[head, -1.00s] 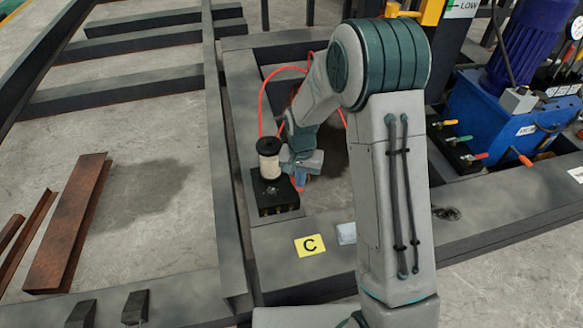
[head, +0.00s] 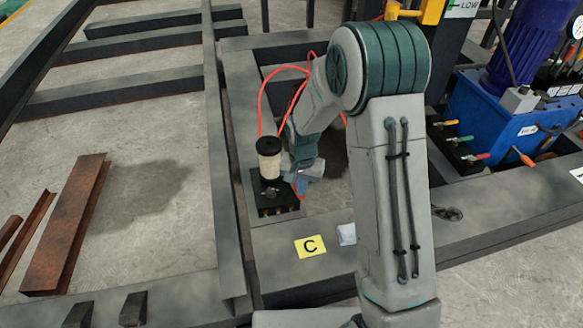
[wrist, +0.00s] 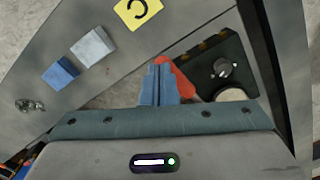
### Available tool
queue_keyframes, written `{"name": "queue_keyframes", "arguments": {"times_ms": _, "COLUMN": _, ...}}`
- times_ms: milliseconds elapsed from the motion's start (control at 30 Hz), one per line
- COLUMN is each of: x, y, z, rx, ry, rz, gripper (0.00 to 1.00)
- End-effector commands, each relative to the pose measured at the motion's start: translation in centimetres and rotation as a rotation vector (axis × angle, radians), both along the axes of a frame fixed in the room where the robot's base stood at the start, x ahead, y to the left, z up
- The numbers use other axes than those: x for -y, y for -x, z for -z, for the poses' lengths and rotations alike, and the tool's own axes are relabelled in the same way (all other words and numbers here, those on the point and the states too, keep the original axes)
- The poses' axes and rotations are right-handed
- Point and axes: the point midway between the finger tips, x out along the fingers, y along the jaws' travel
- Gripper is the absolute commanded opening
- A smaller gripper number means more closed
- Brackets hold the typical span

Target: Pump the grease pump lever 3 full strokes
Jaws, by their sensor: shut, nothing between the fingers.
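The grease pump has a black base (head: 268,205) and a pale reservoir (head: 268,165) with a black cap. It stands on the grey frame beam. In the wrist view the base (wrist: 217,62) is right of my gripper, and the reservoir (wrist: 232,95) is partly cut off by my gripper body. The red lever (wrist: 184,82) shows right beside my fingers, seemingly close against them; whether it touches is unclear. My gripper (wrist: 160,82) is shut with nothing between its fingers. In the head view my gripper (head: 301,180) is right beside the pump, mostly hiding the lever.
A yellow C plate (head: 310,246) and a small pale block (head: 347,234) lie on the beam in front. A blue block (wrist: 61,73) shows in the wrist view. Red hoses (head: 270,85) loop behind the pump. A blue hydraulic unit (head: 500,120) stands at right.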

Motion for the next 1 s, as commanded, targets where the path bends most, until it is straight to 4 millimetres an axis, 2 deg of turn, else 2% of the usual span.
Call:
{"name": "queue_keyframes", "arguments": {"times_ms": 400, "x": 0.1, "y": 0.6, "z": 1.3, "rx": -0.001, "ry": 0.000, "rz": 0.000, "gripper": 0.00}}
{"name": "queue_keyframes", "arguments": {"times_ms": 767, "x": 0.1, "y": 0.7, "z": 1.4, "rx": -0.001, "ry": 0.000, "rz": 0.000, "gripper": 0.00}}
{"name": "queue_keyframes", "arguments": {"times_ms": 1000, "x": 0.2, "y": 1.1, "z": 2.5, "rx": 0.000, "ry": 0.000, "rz": 0.000, "gripper": 0.00}}
